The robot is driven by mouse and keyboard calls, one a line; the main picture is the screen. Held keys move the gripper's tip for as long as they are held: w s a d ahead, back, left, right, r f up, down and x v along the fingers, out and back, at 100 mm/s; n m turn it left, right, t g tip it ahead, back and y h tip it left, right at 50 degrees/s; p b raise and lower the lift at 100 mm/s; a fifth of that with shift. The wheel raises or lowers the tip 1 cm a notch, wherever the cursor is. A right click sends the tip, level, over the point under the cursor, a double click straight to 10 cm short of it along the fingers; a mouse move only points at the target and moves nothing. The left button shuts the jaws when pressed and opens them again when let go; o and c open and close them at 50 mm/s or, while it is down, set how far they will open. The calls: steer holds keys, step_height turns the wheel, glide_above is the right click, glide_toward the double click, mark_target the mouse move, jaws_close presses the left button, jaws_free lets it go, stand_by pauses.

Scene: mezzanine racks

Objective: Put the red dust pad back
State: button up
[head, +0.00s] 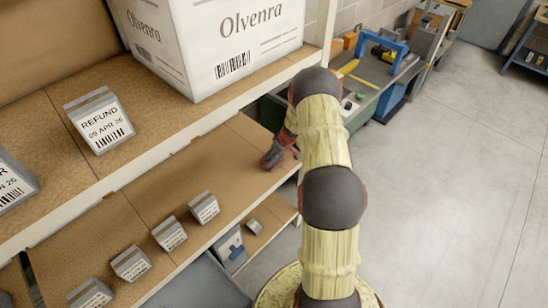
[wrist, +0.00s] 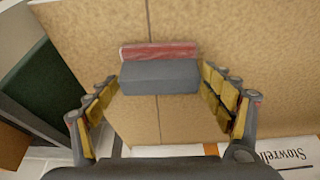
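The red dust pad (wrist: 158,65) is a block with a red strip along its far side and a grey near body. In the head view my gripper (head: 275,155) is low over the right end of the lower shelf (head: 150,190), small and partly hidden by my arm.
An upper shelf (head: 140,130) overhangs the lower one and carries a large white Olvenra carton (head: 215,40) and a REFUND label holder (head: 98,120). Small label holders (head: 170,234) line the lower shelf's front. A workbench (head: 375,65) stands behind. The floor to the right is clear.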

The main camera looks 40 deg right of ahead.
steer(key=shift+o, duration=0.5)
steer(key=shift+r+p, duration=0.15)
steer(key=shift+p, duration=0.15)
steer(key=v, duration=1.2)
steer(key=shift+p, duration=0.3)
